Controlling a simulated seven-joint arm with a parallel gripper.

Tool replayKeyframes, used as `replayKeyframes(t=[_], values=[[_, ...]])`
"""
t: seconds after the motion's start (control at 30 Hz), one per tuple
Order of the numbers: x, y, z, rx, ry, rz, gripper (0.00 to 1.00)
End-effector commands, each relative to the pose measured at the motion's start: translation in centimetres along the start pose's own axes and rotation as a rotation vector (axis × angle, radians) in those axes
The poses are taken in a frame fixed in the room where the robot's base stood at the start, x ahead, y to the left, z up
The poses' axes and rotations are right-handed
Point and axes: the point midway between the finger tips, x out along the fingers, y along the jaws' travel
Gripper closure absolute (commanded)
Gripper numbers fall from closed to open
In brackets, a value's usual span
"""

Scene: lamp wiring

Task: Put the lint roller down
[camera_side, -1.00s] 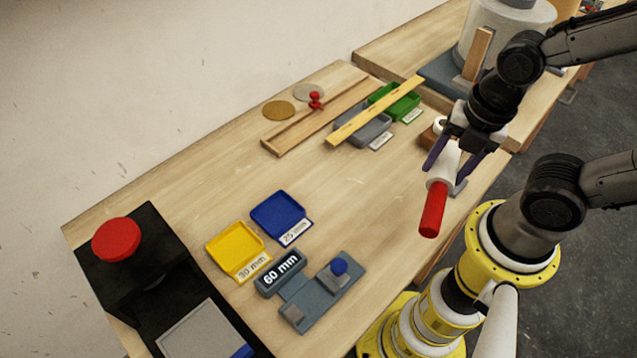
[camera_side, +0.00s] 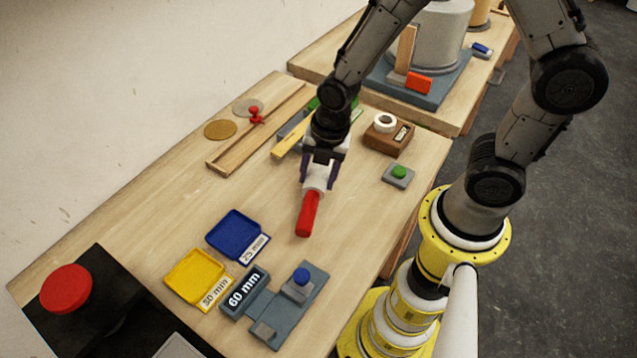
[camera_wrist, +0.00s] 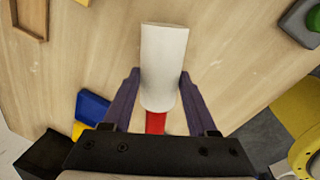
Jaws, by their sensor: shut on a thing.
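The lint roller has a white roll and a red handle. Its handle (camera_side: 308,214) points toward the front of the bench in the side view. My gripper (camera_side: 318,182) is shut on the white roll, with one dark purple finger on each side. In the wrist view the white roll (camera_wrist: 163,65) sits between the fingers of my gripper (camera_wrist: 160,95), and part of the red handle (camera_wrist: 155,122) shows below it. The roller is low over the bare middle of the bench (camera_side: 215,182). I cannot tell whether it touches the wood.
A blue tray (camera_side: 237,233) and a yellow tray (camera_side: 196,279) lie to the front left. A 60 mm gauge block (camera_side: 245,292) and grey fixture (camera_side: 290,310) stand in front. A green button (camera_side: 399,172) and brown tape holder (camera_side: 386,138) are at right. Wood around the roller is clear.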

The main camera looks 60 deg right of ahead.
Motion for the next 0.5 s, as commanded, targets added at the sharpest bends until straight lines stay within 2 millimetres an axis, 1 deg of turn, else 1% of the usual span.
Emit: replayKeyframes(t=[0.03, 0.1, 0.2, 0.5], values=[[0.9, -0.4, -0.1, -0.001, 0.002, -0.008, 1.0], [1.8, -0.5, -0.1, 0.0, 0.001, -0.007, 1.0], [2.6, -0.6, -0.1, -0.001, 0.001, -0.005, 1.0], [2.8, -0.6, 0.0, -0.001, 0.0, -0.003, 1.0]])
